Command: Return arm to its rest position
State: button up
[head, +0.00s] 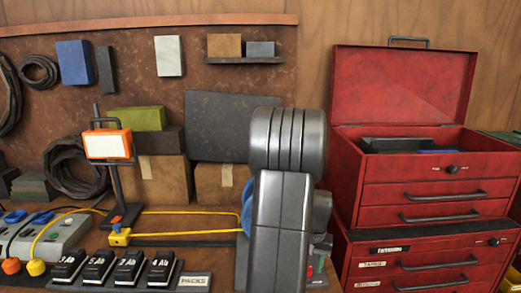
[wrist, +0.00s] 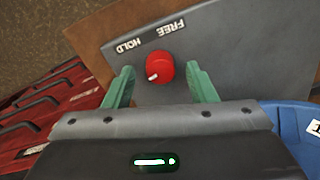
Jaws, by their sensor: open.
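In the wrist view my gripper (wrist: 163,84) is open, its two green fingers spread wide apart. A red knob (wrist: 161,66) with a white mark shows between and beyond the fingers, and neither finger appears to touch it. The knob sits on a grey panel (wrist: 225,50) lettered HOLD and FREE. The white mark is at the knob's lower left in this view. In the head view my dark grey arm (head: 281,225) stands folded up in the middle, and my gripper is hidden behind it.
A red tool chest (head: 420,195) with an open lid stands close to the right of my arm. On the left are a work lamp (head: 108,145), a yellow cable (head: 185,212) and several black packs (head: 97,268). Boxes (head: 165,180) stand behind on the bench.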

jog(key=shift+f, duration=0.45)
jog(key=shift+r, duration=0.1)
